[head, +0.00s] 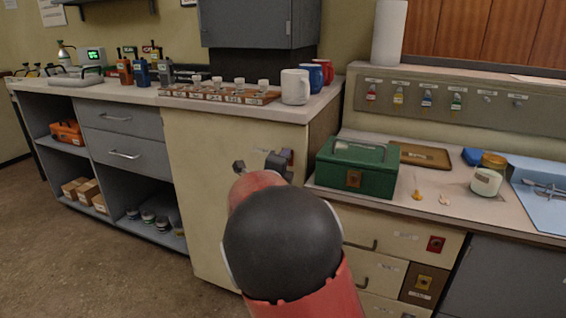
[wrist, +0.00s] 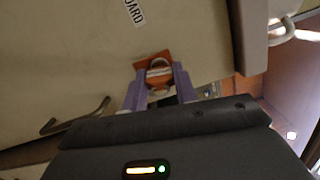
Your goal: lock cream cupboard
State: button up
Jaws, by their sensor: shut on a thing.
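The cream cupboard (head: 205,190) stands in the middle of the head view under the counter, its front looking closed. In the wrist view its cream front (wrist: 70,60) carries a label ending in "OARD". An orange-brown lock plate (wrist: 166,57) is on that front. My gripper (wrist: 158,72) has its purple fingers at the plate, shut on a small metal piece with a ring, apparently a key (wrist: 158,66). How deep it sits in the lock cannot be told. In the head view my gripper (head: 279,161) is at the cupboard's right side, partly hidden by my red and black arm.
A green box (head: 355,168) stands on the lower counter right of my arm. Mugs (head: 295,87) and a stamp rack (head: 220,94) sit above the cupboard. A key panel (head: 460,105) runs along the back right. Drawers (head: 375,270) are below the green box. Open floor (head: 90,265) lies at left.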

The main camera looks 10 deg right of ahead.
jog(key=shift+d+r, duration=0.1)
jog(key=shift+d, duration=0.2)
